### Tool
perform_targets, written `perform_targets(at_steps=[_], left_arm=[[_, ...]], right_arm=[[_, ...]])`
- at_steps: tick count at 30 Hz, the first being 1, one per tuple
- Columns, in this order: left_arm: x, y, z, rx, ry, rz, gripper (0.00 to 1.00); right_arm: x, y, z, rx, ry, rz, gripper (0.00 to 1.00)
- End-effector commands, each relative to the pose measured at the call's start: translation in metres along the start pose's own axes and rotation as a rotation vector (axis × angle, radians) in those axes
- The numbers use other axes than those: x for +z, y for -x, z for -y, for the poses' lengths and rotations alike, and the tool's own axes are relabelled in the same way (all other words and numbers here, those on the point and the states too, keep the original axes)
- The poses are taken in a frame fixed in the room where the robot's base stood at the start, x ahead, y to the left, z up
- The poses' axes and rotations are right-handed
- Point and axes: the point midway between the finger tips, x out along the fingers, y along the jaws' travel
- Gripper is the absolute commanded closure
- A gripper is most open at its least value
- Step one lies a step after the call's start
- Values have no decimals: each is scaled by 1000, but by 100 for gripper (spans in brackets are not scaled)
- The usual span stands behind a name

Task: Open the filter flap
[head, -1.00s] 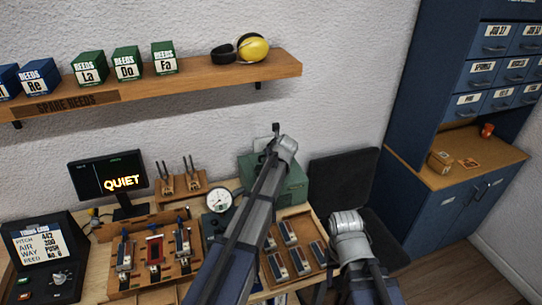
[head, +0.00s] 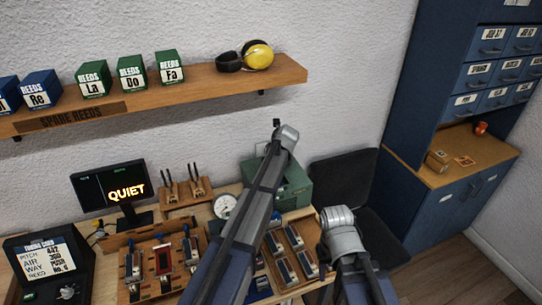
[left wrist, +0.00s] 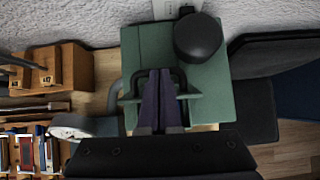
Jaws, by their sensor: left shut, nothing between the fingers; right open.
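The green box (head: 295,188) stands at the back right of the bench, partly behind my left arm. In the left wrist view the green box (left wrist: 150,45) lies under my left gripper (left wrist: 160,75), whose two dark fingers are shut together with nothing between them. A grey-green bracket (left wrist: 129,88) shows on both sides of the fingers; I cannot tell whether they touch it. A black round cap (left wrist: 198,38) is just beyond, to the right. I cannot make out the filter flap's edges or how far it is open. My right arm is low at the right; its fingertips are hidden.
A round gauge (head: 224,206) stands left of the green box. A tray of several reed blocks (head: 292,238) lies in front. A monitor (head: 115,188) reads QUIET. A dark chair (head: 345,180) stands at the right. The shelf (head: 190,92) hangs above.

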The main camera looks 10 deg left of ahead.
Motion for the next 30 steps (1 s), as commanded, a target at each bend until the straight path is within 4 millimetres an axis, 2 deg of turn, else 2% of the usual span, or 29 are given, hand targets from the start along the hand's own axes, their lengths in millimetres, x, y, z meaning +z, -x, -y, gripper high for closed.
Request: perform_targets(at_steps=[16, 30], left_arm=[[25, -23, 0, 0, 1, 0, 100], [32, -32, -1, -1, 0, 1, 100]], right_arm=[[0, -2, 0, 0, 0, 0, 50], [0, -5, 0, 0, 1, 0, 50]])
